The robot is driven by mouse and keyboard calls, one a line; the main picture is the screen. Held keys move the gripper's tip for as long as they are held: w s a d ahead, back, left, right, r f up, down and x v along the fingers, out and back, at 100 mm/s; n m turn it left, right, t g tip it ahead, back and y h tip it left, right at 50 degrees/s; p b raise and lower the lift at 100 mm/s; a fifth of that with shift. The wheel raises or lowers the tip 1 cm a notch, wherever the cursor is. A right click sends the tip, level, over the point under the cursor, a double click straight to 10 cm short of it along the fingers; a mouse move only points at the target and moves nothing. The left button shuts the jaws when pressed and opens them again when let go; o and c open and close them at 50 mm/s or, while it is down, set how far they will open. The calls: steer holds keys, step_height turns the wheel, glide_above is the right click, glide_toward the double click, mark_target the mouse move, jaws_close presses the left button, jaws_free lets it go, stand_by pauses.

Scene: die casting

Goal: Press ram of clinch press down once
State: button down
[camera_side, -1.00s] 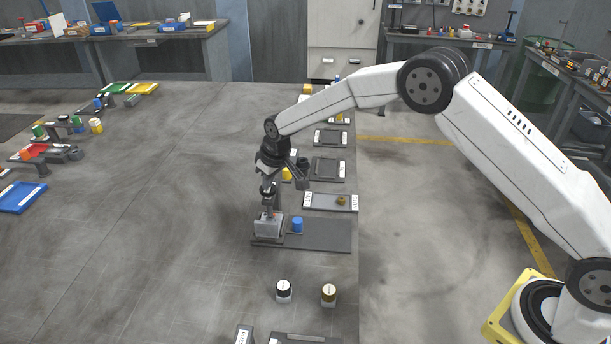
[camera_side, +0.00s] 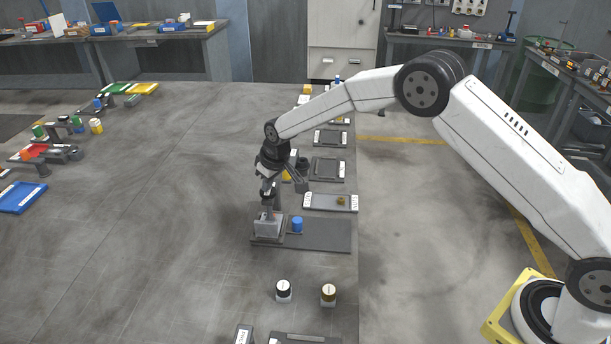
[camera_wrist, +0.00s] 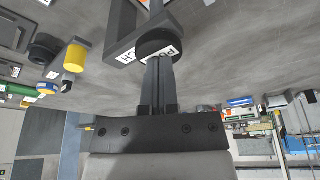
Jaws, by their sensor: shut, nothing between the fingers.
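The clinch press appears to be the grey block-like fixture (camera_side: 268,228) on a dark plate in the side view. My gripper (camera_side: 267,202) is directly above it, pointing down. In the wrist view the two fingers of my gripper (camera_wrist: 160,62) are together and empty. Their tips are at a round black cap (camera_wrist: 158,42), apparently the top of the ram, beside a partly hidden white label. The fingers seem to touch the cap, but the exact contact cannot be told. In the side view my gripper hides much of the ram.
A blue cylinder (camera_side: 297,224) stands just right of the press on the dark base plate (camera_side: 325,237). Trays line the table's right edge behind. The table left of the press is clear.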

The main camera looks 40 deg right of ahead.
steer(key=shift+s+f, duration=0.25)
steer(key=shift+f, duration=0.1)
step_height(320, 180, up, 8)
steer(key=shift+w+r, duration=0.15)
stand_by(1.0)
stand_by(0.4)
steer(key=s+d+m, duration=0.1)
steer(key=s+d, duration=0.2)
steer(key=s, duration=0.8)
steer(key=s+d+m, duration=0.1)
steer(key=s+d, duration=0.3)
steer(key=s, duration=0.7)
steer(key=s+d+m+h, duration=0.1)
steer(key=s+d, duration=0.2)
steer(key=s, duration=0.8)
steer(key=shift+s+d+g, duration=0.2)
steer(key=shift+s+g, duration=0.05)
steer(key=shift+g, duration=0.15)
